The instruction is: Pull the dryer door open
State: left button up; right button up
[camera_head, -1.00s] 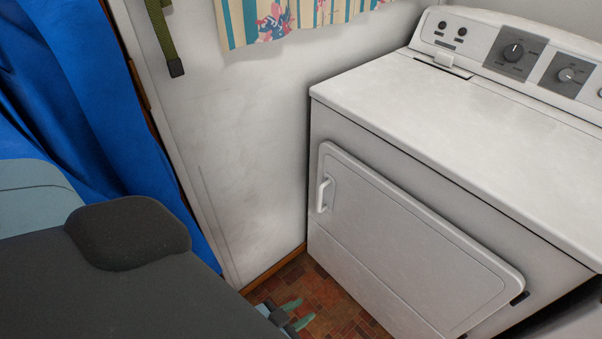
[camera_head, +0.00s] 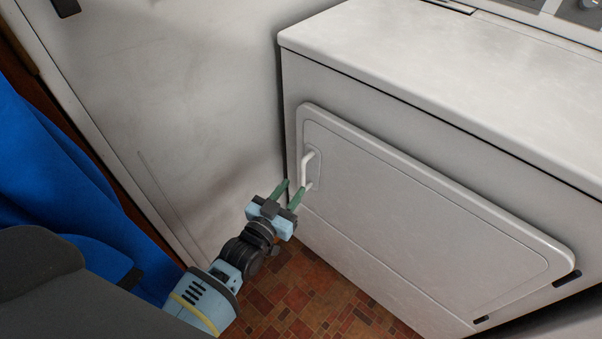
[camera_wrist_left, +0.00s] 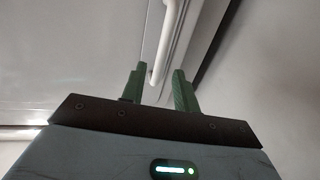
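The white dryer door (camera_head: 410,215) is shut on the front of the dryer. Its white handle (camera_head: 306,169) is near the door's left edge. My left gripper (camera_head: 289,191) has its green fingers apart, just at the lower end of the handle. In the left wrist view the handle (camera_wrist_left: 172,45) runs down toward the gap between the fingertips (camera_wrist_left: 156,72). The fingers stand on either side of its lower end, and I cannot tell whether they touch it. My right gripper is not in view.
The dryer body (camera_head: 430,60) stands against a white wall (camera_head: 170,110). A blue curtain (camera_head: 60,180) hangs at the left. The tiled floor (camera_head: 300,300) in front of the dryer is clear where it shows.

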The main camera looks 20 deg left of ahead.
aim_at(302, 176)
pick_arm(q)
jog(key=w, duration=0.2)
jog(key=w+b, duration=0.1)
jog(key=w, duration=0.1)
jog(key=w+d, duration=0.1)
jog(key=w, duration=0.1)
jog(key=shift+w, duration=0.2)
grip_shut()
